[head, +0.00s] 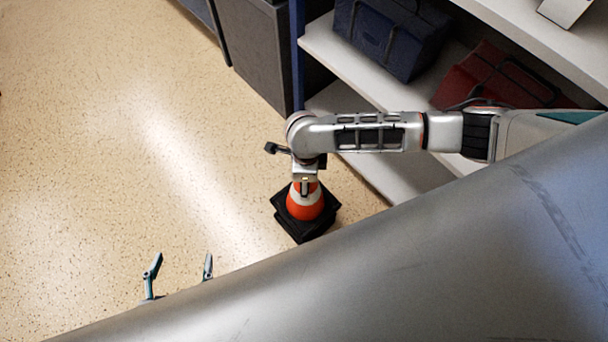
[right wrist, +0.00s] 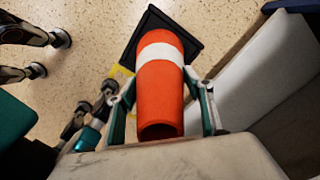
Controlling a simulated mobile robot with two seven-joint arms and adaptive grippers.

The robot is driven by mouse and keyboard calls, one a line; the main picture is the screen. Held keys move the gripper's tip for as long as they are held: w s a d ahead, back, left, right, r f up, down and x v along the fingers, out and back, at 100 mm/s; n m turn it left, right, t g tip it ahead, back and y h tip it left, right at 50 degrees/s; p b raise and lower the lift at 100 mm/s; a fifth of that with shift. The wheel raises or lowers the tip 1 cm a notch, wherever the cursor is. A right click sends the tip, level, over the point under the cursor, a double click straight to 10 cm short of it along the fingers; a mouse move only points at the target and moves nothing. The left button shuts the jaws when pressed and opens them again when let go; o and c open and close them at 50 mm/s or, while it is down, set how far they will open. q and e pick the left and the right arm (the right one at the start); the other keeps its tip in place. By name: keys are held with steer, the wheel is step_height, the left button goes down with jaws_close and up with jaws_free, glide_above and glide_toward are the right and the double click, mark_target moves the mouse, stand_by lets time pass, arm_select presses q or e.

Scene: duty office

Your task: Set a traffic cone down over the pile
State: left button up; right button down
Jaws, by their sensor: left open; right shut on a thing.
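The orange traffic cone (head: 305,207) has a white band and a black square base. It is upright beside the shelf in the head view. My right gripper (head: 305,186) is shut on its upper part. The cone (right wrist: 160,95) also fills the middle of the right wrist view, between the two fingers of the right gripper (right wrist: 167,108). The black outline under it looks doubled; I cannot tell whether that is a second base or shadow. I cannot make out a pile. My left gripper (head: 180,271) is open and empty, low in the head view, away from the cone.
A white shelf unit (head: 318,45) holds a dark blue bag (head: 392,36) and a red bag (head: 490,76). A dark grey cabinet (head: 255,50) stands beside it. A small yellow patch (right wrist: 122,77) shows beside the cone. The speckled floor (head: 110,130) is clear to the left.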

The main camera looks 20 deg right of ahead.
arm_select(q)
steer(key=shift+n+t+h, duration=0.4)
steer(key=shift+t+h, duration=0.1)
steer(key=shift+h, duration=0.1)
steer(key=d+b, duration=0.1)
steer(key=w+d+r+b, duration=0.1)
steer(key=d+b, duration=0.2)
steer(key=shift+w+r, duration=0.25)
steer(key=shift+r, duration=0.15)
arm_select(e)
step_height(320, 180, down, 9)
arm_select(q)
steer(key=shift+r, duration=0.2)
arm_select(e)
steer(key=shift+w, duration=0.1)
steer(key=c, duration=1)
jaws_free()
steer(key=shift+c, duration=0.2)
steer(key=shift+o, duration=1)
arm_select(q)
steer(key=shift+s+f, duration=0.1)
steer(key=shift+f, duration=0.1)
arm_select(e)
step_height(320, 180, up, 12)
